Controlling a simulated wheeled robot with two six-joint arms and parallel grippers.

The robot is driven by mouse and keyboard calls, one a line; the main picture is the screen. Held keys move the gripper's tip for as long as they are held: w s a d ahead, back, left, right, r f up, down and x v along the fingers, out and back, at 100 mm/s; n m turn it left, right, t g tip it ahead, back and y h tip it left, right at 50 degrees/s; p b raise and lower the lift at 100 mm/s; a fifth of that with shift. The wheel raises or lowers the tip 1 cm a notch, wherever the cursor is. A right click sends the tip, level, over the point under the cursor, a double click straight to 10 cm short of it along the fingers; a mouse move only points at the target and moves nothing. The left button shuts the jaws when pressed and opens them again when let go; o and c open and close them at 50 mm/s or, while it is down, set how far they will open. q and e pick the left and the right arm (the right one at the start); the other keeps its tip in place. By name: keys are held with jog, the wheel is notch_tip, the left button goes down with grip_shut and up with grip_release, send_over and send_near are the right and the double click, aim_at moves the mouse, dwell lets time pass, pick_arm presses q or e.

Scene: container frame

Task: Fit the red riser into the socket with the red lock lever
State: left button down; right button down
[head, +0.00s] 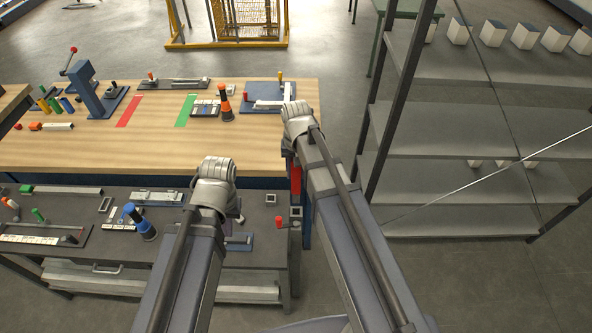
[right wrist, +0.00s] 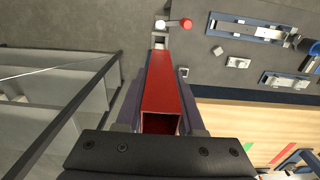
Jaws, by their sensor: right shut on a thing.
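The red riser (right wrist: 160,88) is a long square tube, held lengthwise between the jaws of my right gripper (right wrist: 160,130). In the head view the riser (head: 296,179) shows below my right wrist, partly hidden by the arm. The red lock lever (right wrist: 186,23) sticks out beside a pale pivot, just beyond the riser's far end. It also shows in the head view (head: 280,221) at the right end of the dark bench. The socket is mostly hidden behind the riser; I cannot tell whether they touch. My left gripper (head: 218,196) is over the dark bench, its jaws hidden by the arm.
The dark bench (head: 75,208) carries small fixtures, a blue-and-black cylinder (head: 140,224) and coloured pegs. The wooden table (head: 60,150) behind it holds more fixtures. A grey shelf rack (head: 440,160) stands close to the right of my right arm.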

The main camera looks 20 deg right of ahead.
aim_at(296, 182)
jog(key=shift+s+f+b, duration=0.2)
jog(key=shift+f+b, duration=0.35)
jog(key=shift+f, duration=0.05)
notch_tip(296, 182, down, 3)
jog(key=b, duration=0.3)
jog(key=shift+w+f, duration=0.1)
jog(key=shift+f, duration=0.05)
jog(key=shift+f+b, duration=0.55)
jog(key=shift+b, duration=0.05)
jog(key=shift+f+b, duration=3.45)
jog(key=shift+c, duration=2.2)
grip_release()
jog(key=shift+r, duration=0.15)
notch_tip(296, 182, up, 8)
jog(key=p, duration=0.8)
jog(key=shift+f, duration=0.2)
jog(key=shift+f, duration=0.1)
